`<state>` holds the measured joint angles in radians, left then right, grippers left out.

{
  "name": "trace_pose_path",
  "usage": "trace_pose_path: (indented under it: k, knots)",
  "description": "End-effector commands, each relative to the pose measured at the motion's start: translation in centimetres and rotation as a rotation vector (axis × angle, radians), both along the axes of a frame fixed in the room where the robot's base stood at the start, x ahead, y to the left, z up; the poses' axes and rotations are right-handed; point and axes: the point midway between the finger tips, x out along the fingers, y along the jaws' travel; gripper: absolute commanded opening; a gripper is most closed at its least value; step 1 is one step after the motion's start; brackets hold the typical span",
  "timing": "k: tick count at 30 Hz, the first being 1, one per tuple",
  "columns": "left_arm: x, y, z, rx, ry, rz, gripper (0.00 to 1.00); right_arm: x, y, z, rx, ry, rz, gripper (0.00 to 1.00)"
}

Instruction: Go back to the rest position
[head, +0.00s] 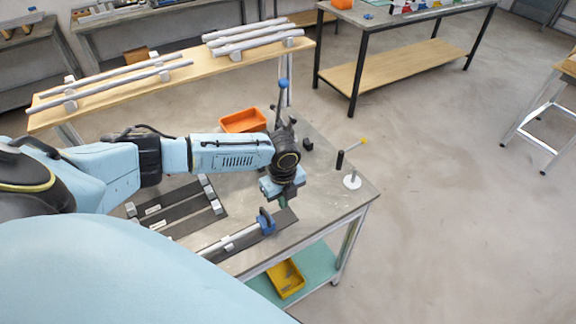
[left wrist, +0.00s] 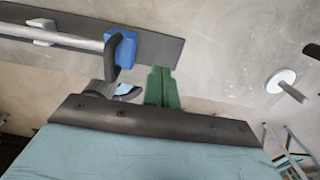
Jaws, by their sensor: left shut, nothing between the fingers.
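My left arm reaches in from the left over the metal workbench (head: 330,213). My left gripper (head: 284,203) points down over the right part of the bench, just beyond the blue clamp (head: 266,224). In the left wrist view its green fingers (left wrist: 161,87) are together with nothing between them. The blue clamp, with a dark handle, is at the end of a grey rod (head: 228,242) on a dark plate (head: 283,220). In the left wrist view the blue clamp (left wrist: 120,48) is beside the fingers, apart from them in the picture. My right gripper is in neither view.
Two more dark plates (head: 185,222) lie left on the bench. An orange bin (head: 243,121) stands behind my arm. A white round stand (head: 352,182) is near the right edge. A yellow bin (head: 285,279) is on the lower shelf. Long rods (head: 115,84) lie on a wooden-topped rack behind.

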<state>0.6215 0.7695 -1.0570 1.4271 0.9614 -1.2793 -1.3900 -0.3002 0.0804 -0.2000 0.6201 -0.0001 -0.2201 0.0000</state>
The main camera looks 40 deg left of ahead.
Motion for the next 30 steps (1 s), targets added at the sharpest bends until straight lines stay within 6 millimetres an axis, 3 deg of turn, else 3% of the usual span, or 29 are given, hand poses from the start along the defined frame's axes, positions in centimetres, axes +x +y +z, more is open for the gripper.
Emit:
trace_pose_path:
  k: [7,10,14,17,21,24,27,30]
  knots:
    - [0.0,0.0,0.0,0.000,0.000,0.000,0.00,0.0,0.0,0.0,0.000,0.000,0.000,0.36]
    - [-0.4,-1.0,-0.2,-0.010,0.000,0.005,0.00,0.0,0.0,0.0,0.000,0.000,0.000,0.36]
    - [-2.7,-5.5,-1.1,-0.061,-0.003,0.046,0.00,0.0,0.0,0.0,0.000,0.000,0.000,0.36]
    - [-5.4,-10.6,-1.2,-0.129,-0.016,0.137,0.00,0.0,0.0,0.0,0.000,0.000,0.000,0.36]
    - [-9.0,-16.0,0.2,-0.229,-0.045,0.355,0.00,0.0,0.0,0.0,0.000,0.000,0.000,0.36]
    - [-11.2,-18.0,1.7,-0.292,-0.063,0.562,0.00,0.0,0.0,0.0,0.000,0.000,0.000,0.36]
    - [-13.0,-18.3,3.5,-0.338,-0.081,0.802,0.00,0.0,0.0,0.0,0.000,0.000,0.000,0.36]
    - [-14.5,-17.3,4.8,-0.356,-0.099,1.024,0.00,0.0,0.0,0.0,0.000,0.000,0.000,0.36]
